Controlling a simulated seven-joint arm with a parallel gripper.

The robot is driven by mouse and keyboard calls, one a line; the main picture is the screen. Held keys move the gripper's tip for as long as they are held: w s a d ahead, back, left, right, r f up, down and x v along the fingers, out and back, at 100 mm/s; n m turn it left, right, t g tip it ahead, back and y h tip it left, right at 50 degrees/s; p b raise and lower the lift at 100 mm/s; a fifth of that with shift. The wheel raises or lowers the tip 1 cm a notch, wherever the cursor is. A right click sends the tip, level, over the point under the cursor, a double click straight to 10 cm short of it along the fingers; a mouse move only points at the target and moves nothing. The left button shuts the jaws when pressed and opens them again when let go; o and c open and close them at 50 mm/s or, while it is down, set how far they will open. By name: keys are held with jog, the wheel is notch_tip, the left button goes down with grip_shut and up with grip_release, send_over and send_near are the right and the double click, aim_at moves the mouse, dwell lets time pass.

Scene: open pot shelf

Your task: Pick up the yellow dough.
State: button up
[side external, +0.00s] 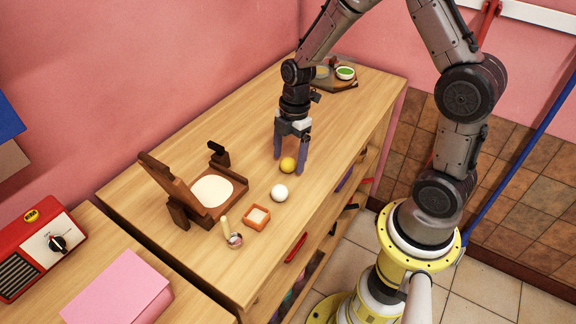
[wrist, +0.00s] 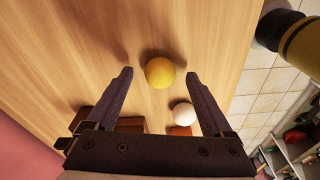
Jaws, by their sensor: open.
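The yellow dough (side external: 288,165) is a small round ball on the wooden table. My gripper (side external: 290,163) points down at it, with its two purple fingers apart. In the side view the dough shows at the fingertips, close to the right finger. In the wrist view the yellow dough (wrist: 160,72) lies between the lines of the two fingers, near the level of their tips, and my gripper (wrist: 159,74) is open and empty. I cannot tell the exact height of the fingertips above the table.
A white dough ball (side external: 279,193) lies nearby toward the front, beside a small orange square dish (side external: 257,217). A wooden press (side external: 179,188) with a pale disc stands to the left. A board with a green bowl (side external: 345,73) is at the back. Table is clear behind the dough.

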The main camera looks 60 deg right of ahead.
jog(key=shift+a+f, duration=0.1)
jog(key=shift+f, duration=0.65)
grip_shut()
jog(key=shift+r, duration=0.1)
